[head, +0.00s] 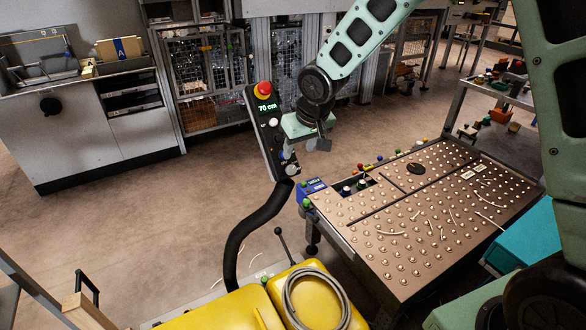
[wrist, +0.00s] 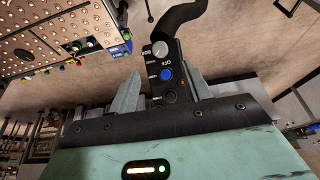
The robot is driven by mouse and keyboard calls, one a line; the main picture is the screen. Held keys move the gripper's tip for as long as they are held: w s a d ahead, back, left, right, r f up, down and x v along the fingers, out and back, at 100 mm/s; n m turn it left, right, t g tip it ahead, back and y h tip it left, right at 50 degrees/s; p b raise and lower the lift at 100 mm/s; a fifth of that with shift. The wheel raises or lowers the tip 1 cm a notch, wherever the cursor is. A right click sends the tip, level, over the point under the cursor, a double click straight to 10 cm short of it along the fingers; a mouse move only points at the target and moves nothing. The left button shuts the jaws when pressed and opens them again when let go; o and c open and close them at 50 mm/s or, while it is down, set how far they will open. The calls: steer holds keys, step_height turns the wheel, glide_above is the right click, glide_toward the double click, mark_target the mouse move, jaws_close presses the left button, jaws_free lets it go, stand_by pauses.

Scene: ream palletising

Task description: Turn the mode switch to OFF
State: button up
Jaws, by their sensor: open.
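A dark control panel (head: 268,135) stands upright on a curved black stalk, with a lit display reading 70 cm and a red button on a yellow base at its top. In the wrist view the panel (wrist: 154,68) shows a grey-white knob (wrist: 160,49), a round blue control (wrist: 166,74) and a dark round control close to my gripper. OFF lettering is near the blue control; I cannot tell which control is the mode switch or its setting. My gripper (head: 305,150) is at the panel's lower right. Its open, empty fingers (wrist: 164,78) appear either side of the panel's lower part.
A perforated ball-top table (head: 410,225) with small coloured buttons along its edge is right of the panel. Yellow covers (head: 225,312) with a coiled grey hose are in front. A grey cabinet (head: 75,135) stands at the left. Floor left of the panel is clear.

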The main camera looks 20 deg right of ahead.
mark_target(292, 168)
steer(key=x, duration=0.9)
steer(key=shift+b, duration=0.35)
steer(key=c, duration=1)
